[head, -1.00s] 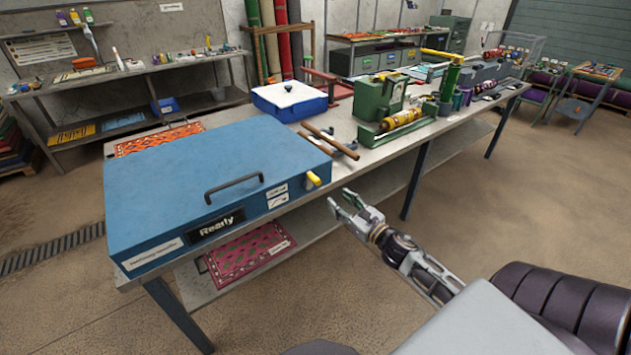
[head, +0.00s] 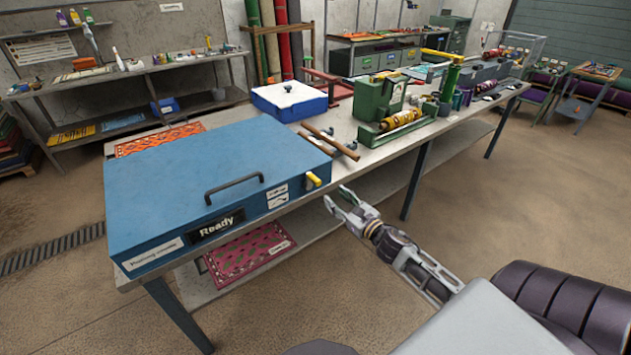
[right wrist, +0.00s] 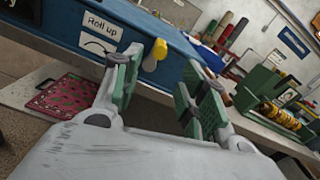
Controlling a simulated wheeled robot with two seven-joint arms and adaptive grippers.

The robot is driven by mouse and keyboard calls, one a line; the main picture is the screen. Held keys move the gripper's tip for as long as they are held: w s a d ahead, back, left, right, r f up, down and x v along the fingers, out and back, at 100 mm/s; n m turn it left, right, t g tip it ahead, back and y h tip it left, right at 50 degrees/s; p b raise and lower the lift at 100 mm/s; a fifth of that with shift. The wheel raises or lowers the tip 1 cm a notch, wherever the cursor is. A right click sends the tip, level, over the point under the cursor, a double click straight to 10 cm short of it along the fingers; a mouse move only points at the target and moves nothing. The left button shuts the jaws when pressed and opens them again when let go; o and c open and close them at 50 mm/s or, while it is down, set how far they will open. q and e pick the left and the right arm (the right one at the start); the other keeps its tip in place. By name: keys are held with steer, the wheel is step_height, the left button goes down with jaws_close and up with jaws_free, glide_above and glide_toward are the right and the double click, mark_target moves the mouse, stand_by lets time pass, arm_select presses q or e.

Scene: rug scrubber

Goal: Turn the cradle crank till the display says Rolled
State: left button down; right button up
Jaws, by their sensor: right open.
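A large blue cradle box (head: 200,170) lies at the near left of the long workbench. Its front display (head: 217,227) reads "Ready". A yellow crank knob (head: 314,180) sticks out at the right end of its front; it also shows in the right wrist view (right wrist: 153,58), beside a label reading "Roll up" (right wrist: 100,30). My right gripper (head: 336,196) is open and empty, just right of and a little below the knob in the head view. My left gripper is not in view.
The workbench (head: 385,165) also holds brown rods (head: 330,140), a blue-and-white box (head: 288,100) and a green machine with a yellow roller (head: 402,119). A red patterned rug (head: 248,250) lies on the lower shelf. Floor right of the bench is clear.

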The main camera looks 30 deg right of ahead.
mark_target(315, 181)
steer(key=shift+w+a, duration=0.15)
steer(key=shift+w, duration=1.65)
steer(key=shift+w+a+p, duration=0.15)
steer(key=shift+w+p, duration=0.25)
steer(key=shift+w, duration=1.25)
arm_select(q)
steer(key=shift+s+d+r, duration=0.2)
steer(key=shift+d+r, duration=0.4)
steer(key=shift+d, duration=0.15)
arm_select(e)
steer(key=shift+w+a, duration=0.2)
steer(key=shift+w, duration=2.25)
jaws_close()
